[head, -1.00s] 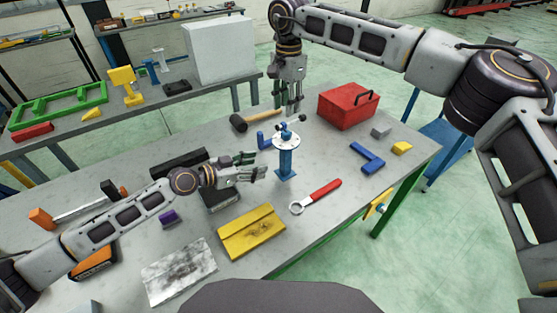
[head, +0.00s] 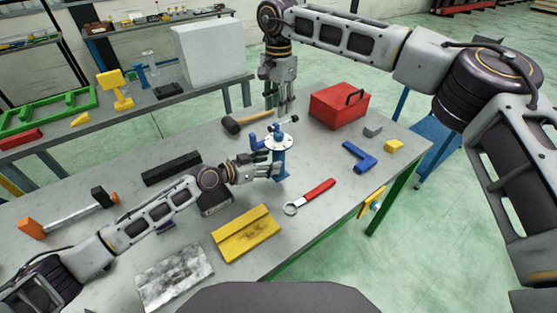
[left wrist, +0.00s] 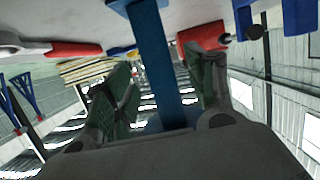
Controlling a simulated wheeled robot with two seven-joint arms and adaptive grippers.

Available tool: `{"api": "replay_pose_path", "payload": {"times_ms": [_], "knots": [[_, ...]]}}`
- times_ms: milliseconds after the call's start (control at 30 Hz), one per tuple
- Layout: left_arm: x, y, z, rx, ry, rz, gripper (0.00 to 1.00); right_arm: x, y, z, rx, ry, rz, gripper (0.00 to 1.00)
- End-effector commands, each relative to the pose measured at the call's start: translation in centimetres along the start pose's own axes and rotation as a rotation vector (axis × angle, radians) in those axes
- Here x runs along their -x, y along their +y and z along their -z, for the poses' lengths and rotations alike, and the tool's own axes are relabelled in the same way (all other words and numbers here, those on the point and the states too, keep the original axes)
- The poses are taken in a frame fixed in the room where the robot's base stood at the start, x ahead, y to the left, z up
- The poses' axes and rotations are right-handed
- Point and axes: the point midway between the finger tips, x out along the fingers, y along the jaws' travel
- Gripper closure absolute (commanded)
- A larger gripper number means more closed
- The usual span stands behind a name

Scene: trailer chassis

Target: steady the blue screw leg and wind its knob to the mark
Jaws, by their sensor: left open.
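The blue screw leg (head: 280,170) stands upright on the grey workbench (head: 330,150), with a pale round plate (head: 279,142) at its top. A crank with a dark knob (head: 294,119) sits above the plate. My left gripper (head: 272,168) is open at the leg's post, below the plate. In the left wrist view the blue post (left wrist: 155,65) runs between the two spread green-padded fingers (left wrist: 160,95), with gaps beside it. My right gripper (head: 280,108) points down from above, close over the crank, its fingers apart. Contact with the crank cannot be told.
A red toolbox (head: 338,106), a hammer (head: 240,122), a blue bracket (head: 359,156) and a red-handled wrench (head: 312,196) lie around the leg. A yellow plate (head: 246,233) and a black bar (head: 171,168) lie to the left. The bench front edge is near.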

Motion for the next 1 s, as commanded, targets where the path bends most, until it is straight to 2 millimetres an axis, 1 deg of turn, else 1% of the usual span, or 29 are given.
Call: {"api": "replay_pose_path", "payload": {"times_ms": [200,500,700,967,1000], "knots": [[-2.0,0.1,0.1,0.0,0.001,-0.001,0.45,0.0,0.0,0.0,0.0,0.0,0.0,0.64],[-4.2,0.0,0.0,0.001,0.0,-0.001,0.45,0.0,0.0,0.0,0.0,0.0,0.0,0.64],[-4.7,0.0,0.0,0.001,-0.001,0.0,0.45,0.0,0.0,0.0,0.0,0.0,0.0,0.64],[-4.7,0.0,0.0,0.0,-0.001,0.0,0.45,0.0,0.0,0.0,0.0,0.0,0.0,0.64],[-4.7,0.0,0.0,0.0,-0.001,0.0,0.48,0.0,0.0,0.0,0.0,0.0,0.0,0.64]]}}
